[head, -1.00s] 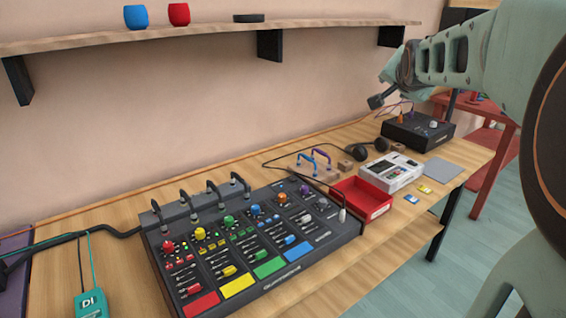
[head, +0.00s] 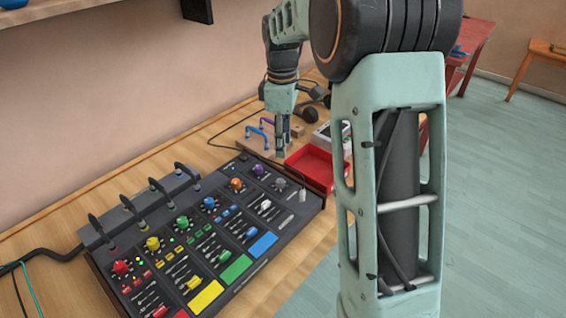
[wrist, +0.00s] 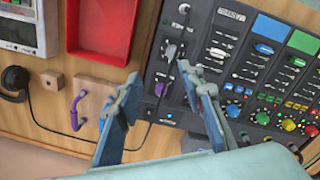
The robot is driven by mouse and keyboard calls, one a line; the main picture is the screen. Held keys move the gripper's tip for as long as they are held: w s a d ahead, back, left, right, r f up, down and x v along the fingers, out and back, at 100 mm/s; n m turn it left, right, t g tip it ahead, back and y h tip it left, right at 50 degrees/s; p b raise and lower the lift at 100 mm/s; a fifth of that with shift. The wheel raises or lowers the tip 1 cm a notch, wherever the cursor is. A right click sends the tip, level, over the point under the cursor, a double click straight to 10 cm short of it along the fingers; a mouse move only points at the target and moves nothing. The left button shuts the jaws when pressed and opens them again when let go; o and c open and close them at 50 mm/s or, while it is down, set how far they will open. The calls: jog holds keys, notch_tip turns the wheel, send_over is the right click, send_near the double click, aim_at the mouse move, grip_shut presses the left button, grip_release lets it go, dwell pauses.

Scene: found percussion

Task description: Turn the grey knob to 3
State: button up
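The black mixer (head: 215,262) lies on the bench with a row of coloured knobs and coloured fader caps. A purple knob (head: 258,169) is in the same strip. The black box that carried a light grey knob in the earlier head frame is not visible now. My gripper (wrist: 158,82) is open and empty, pointing down above the mixer's far-right end. No scale numbers are readable.
A red tray (head: 312,168) stands beyond the mixer, next to a white device (head: 328,137). A wooden block with blue and purple handles (head: 258,137) is behind. Thin upright stalks (head: 160,190) line the mixer's back edge. A cable crosses the bench.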

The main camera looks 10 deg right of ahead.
aim_at(280, 180)
jog(key=shift+n+g, duration=0.5)
jog(key=shift+n, duration=0.3)
jog(key=f, duration=0.7)
jog(key=s+a+f, duration=0.1)
jog(key=f, duration=0.3)
jog(key=shift+s+f+b, duration=0.1)
jog(key=shift+f+b, duration=0.1)
jog(key=shift+b, duration=0.1)
grip_shut()
